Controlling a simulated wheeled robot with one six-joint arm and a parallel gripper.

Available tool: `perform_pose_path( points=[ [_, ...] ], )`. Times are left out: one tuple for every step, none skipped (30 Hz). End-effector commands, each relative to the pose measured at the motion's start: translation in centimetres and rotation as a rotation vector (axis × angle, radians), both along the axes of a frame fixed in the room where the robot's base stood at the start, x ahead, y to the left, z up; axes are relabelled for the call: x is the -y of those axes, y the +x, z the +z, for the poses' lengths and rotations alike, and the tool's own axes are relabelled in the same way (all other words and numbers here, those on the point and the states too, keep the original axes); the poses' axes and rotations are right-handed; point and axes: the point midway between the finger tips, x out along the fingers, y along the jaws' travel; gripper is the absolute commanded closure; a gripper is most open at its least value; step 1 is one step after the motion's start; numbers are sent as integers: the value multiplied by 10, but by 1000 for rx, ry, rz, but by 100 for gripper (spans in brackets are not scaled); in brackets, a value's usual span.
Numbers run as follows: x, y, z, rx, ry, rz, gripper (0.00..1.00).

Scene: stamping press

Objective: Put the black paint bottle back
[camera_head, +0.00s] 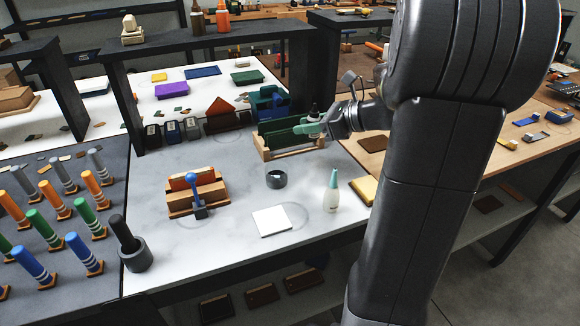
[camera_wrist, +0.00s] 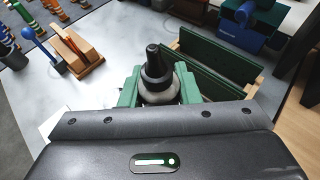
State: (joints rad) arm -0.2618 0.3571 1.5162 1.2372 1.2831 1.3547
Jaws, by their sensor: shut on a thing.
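My gripper (camera_head: 312,127) is at the back right of the pale worktable, above the right end of a green, wood-framed rack (camera_head: 272,152). Its green fingers (camera_wrist: 158,88) are shut on the black paint bottle. In the wrist view the bottle (camera_wrist: 154,67) stands upright between the fingers, with a black pointed cap and a greyish body. Its lower part is hidden by my gripper. In the head view only its dark top (camera_head: 315,108) shows. The green rack (camera_wrist: 215,62) lies just beyond the bottle in the wrist view; I cannot tell whether they touch.
A white bottle with a teal cap (camera_head: 331,195), a dark ring (camera_head: 276,180), a white pad (camera_head: 271,221) and a yellow block (camera_head: 364,189) stand nearer the front. A wooden holder with a blue-knobbed tool (camera_head: 197,193) is to the left. A dark shelf (camera_head: 205,35) crosses behind.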

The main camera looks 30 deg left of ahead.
Motion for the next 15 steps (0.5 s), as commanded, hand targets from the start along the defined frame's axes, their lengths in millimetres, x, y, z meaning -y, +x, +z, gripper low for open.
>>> perform_pose_path(
  points=[
    [-1,-2,-4,-1,-1,10,94],
    [-1,-3,-8,-3,-1,14,94],
    [-1,-4,-15,-5,-1,16,94],
    [-1,-4,-21,-6,-1,17,94],
    [-1,-4,-27,-6,-1,17,94],
    [-1,-4,-35,-6,-1,16,94],
    [-1,-4,-41,-6,-1,16,94],
    [-1,-4,-46,-6,-1,16,94],
    [-1,-4,-52,-5,-1,16,94],
    [-1,-3,-55,-4,0,16,94],
    [-1,-3,-58,-3,0,15,94],
    [-1,-3,-60,-2,1,14,94],
    [-1,-3,-62,-2,1,14,94],
    [-1,-3,-64,-2,0,14,94],
    [-1,-3,-67,-3,0,14,94]
  ],
)
